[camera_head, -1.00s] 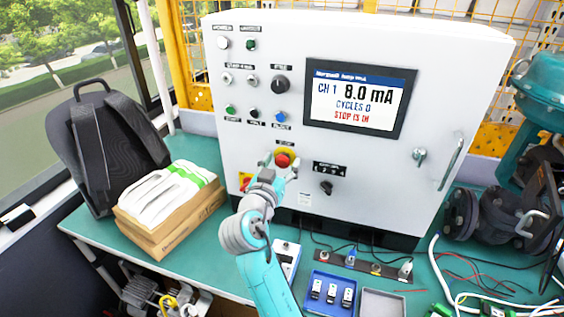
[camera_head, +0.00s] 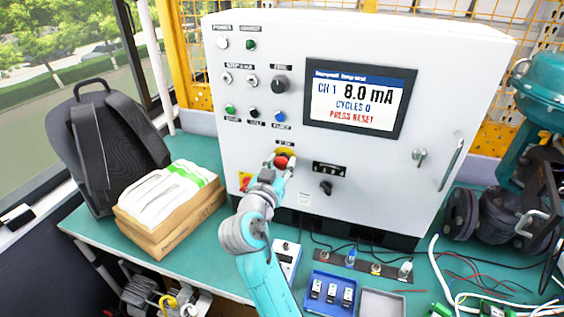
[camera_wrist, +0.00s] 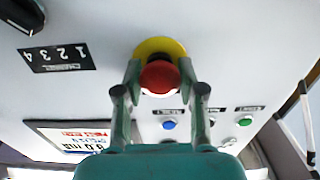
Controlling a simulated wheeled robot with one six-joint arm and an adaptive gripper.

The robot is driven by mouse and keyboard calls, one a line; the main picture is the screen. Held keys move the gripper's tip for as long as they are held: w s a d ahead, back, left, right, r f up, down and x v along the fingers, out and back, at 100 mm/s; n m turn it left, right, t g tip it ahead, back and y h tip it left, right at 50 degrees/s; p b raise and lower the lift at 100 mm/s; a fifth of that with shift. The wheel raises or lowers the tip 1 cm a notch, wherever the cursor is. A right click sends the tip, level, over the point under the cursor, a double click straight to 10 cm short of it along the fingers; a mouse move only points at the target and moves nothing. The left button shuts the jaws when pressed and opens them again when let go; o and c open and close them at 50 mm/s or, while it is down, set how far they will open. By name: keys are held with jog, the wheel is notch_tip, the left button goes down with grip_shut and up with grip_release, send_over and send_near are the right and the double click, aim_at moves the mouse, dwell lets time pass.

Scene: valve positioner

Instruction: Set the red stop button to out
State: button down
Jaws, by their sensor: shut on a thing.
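The red stop button (camera_wrist: 160,77) sits on a round yellow plate (camera_wrist: 160,48) on the white cabinet's front. It also shows in the head view (camera_head: 281,161). My gripper (camera_wrist: 160,75) has one finger on each side of the red cap, and its jaws are shut on it. In the head view my gripper (camera_head: 281,165) reaches up to the button from below. The cabinet's screen (camera_head: 357,98) reads CH 1 8.0 mA, CYCLES 0 and, in red, PRESS RESET.
A black selector knob (camera_head: 326,187) is just right of the button. Green (camera_head: 230,109), black and blue (camera_head: 280,117) push buttons sit above it. A box with white packets (camera_head: 170,225) and a backpack (camera_head: 107,145) stand left on the green bench. A blue tray (camera_head: 331,291) lies in front.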

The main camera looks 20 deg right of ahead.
jog(key=c, duration=0.7)
grip_release()
jog(key=shift+o, duration=0.2)
jog(key=v, duration=1.2)
